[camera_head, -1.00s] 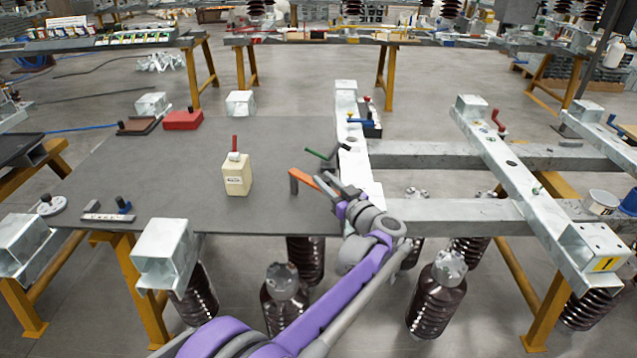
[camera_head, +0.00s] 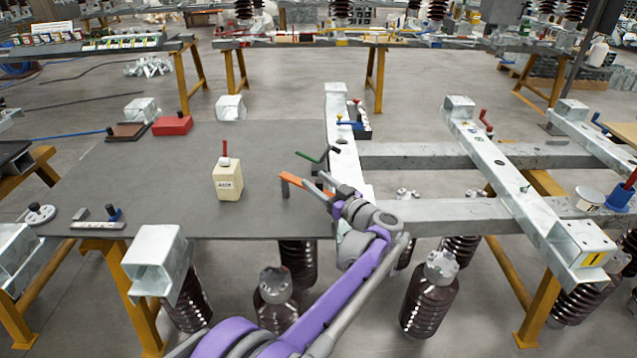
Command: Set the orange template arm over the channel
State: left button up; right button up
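The orange template arm (camera_head: 296,182) is a thin bar at the right edge of the dark table top, with a grey upright (camera_head: 284,188) at its left end. Its right end runs in among the fingers of my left gripper (camera_head: 325,182), so I cannot tell whether they are closed on it. The pale steel channel (camera_head: 340,125) runs from front to back along the table's right edge, just right of and behind the gripper. My purple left arm hides part of its near end. My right gripper does not show.
A cream bottle with a red top (camera_head: 228,182) stands left of the orange arm. A green-handled crank (camera_head: 305,157) lies just behind the gripper. A blue-handled part (camera_head: 350,125) is on the channel. Dark ribbed insulators (camera_head: 432,298) stand below. The table's middle is mostly bare.

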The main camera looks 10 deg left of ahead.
pick_arm(q)
jog(key=p+v, duration=0.1)
jog(key=v, duration=1)
